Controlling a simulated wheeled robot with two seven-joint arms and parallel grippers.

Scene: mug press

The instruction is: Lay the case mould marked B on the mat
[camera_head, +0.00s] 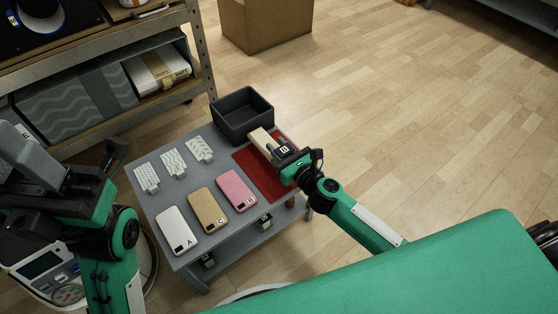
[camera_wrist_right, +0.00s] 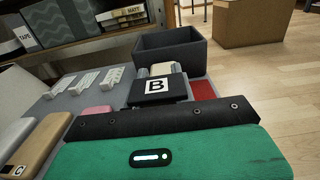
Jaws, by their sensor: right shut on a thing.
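My right gripper (camera_head: 272,147) is shut on a cream case mould (camera_head: 260,140), whose far end sticks out past the fingers. In the right wrist view a white label marked B (camera_wrist_right: 156,86) shows on a dark face in front of the cream part (camera_wrist_right: 161,69). The mould appears to be over the far part of the red mat (camera_head: 258,178); whether it touches the mat is unclear. The mat also shows in the wrist view (camera_wrist_right: 202,90), partly hidden. My left gripper (camera_head: 116,150) is at the left, its jaws unclear.
White mould A (camera_head: 174,224), tan mould C (camera_head: 205,202) and pink mould D (camera_head: 234,184) lie on the grey table (camera_head: 179,190). Several patterned white pieces (camera_head: 173,160) lie behind them. A dark open bin (camera_head: 232,128) stands at the back, close to the held mould.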

